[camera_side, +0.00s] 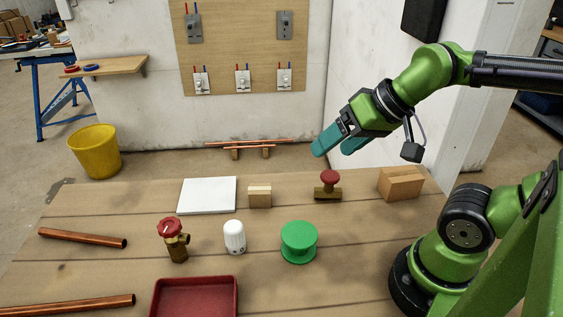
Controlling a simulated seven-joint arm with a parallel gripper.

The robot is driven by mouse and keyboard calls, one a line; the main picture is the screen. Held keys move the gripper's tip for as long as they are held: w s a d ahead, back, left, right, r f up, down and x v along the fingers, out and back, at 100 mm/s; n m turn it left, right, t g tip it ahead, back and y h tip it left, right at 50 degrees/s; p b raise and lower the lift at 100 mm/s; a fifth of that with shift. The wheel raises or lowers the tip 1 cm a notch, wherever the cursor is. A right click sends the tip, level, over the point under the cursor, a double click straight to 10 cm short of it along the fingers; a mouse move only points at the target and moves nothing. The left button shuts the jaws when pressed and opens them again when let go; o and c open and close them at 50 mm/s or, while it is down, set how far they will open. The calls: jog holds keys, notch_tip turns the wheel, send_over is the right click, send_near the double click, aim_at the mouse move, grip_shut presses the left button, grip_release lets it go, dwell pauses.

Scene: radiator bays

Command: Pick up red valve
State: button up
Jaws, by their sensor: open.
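A brass valve with a red handwheel (171,228) stands upright on the table at the front left of centre. A second red-topped brass piece (329,177), lower and on a flat base, stands further back to the right. I cannot tell exactly what it is. My gripper (334,148) has teal fingers, apart and empty. It hangs in the air above and behind the second red-topped piece, well away from the red-handwheel valve.
A white plate (207,195), wood block (260,197), white thermostat head (234,237), green spool (299,241), cardboard box (400,185), red tray (160,298) and copper pipes (83,238) share the wooden table. A yellow bucket (95,152) stands on the floor behind.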

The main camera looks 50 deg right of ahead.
jog(key=w+a+f+n+g, duration=0.2)
jog(key=a, duration=0.2)
jog(key=n+g, duration=0.1)
jog(key=n, duration=0.7)
send_near(178, 239)
jog(key=x, duration=1.1)
jog(key=shift+w+d+f, duration=0.1)
jog(key=shift+w+d, duration=0.1)
jog(key=shift+d, duration=0.1)
grip_shut()
